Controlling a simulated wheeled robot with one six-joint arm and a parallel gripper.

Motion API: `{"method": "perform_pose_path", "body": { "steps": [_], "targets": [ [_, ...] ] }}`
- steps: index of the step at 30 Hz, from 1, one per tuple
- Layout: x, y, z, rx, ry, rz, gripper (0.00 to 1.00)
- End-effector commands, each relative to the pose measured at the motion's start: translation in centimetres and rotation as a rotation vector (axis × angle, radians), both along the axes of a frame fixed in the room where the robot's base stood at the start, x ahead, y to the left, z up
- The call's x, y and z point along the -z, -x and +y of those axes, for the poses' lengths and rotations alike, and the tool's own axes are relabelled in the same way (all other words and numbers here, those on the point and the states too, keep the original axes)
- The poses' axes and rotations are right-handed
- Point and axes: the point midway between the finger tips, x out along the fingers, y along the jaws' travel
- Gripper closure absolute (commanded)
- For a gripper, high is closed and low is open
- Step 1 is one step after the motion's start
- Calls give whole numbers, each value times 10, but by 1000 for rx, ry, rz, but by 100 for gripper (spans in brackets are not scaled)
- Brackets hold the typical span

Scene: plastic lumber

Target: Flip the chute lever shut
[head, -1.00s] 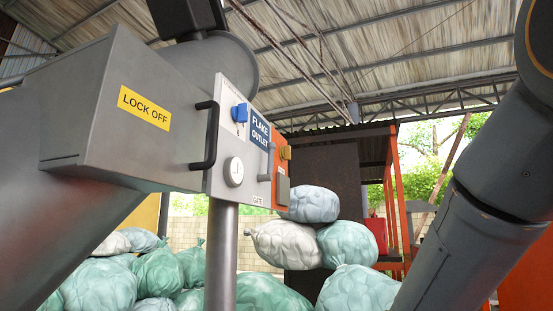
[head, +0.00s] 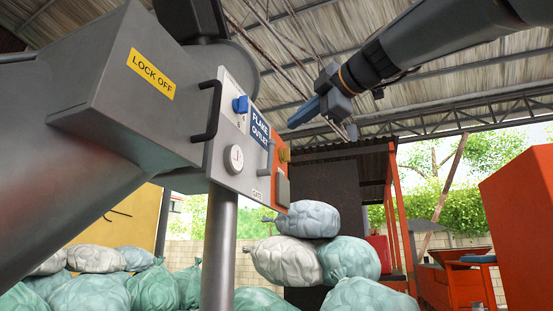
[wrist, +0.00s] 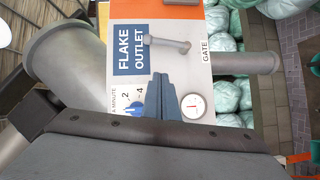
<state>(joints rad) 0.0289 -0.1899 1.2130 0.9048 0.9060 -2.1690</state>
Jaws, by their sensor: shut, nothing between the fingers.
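The chute lever is a short grey bar on the flake outlet panel (head: 225,127). In the wrist view the lever (wrist: 167,43) lies across the white panel between the blue FLAKE OUTLET sign (wrist: 132,47) and the GATE label (wrist: 206,50). In the head view the lever (head: 269,160) shows edge-on near the orange part of the panel. My gripper (head: 303,112) is up to the right of the panel, with blue fingers shut and empty. In the wrist view the fingertips of my gripper (wrist: 160,78) point at the panel below the lever, apart from it as far as I can tell.
Stuffed bags (head: 308,219) are piled behind. An orange box (head: 520,215) stands at the right.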

Motion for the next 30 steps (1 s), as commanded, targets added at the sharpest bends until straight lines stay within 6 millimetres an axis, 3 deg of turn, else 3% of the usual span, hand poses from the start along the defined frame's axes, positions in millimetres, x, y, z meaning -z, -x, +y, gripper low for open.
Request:
{"method": "perform_pose_path", "body": {
  "steps": [11,26,30],
  "targets": [
    [1,-7,6,-1,-1,6,100],
    [9,-79,60,0,-1,7,100],
    [13,-101,56,4,-1,6,100]
  ]
}}
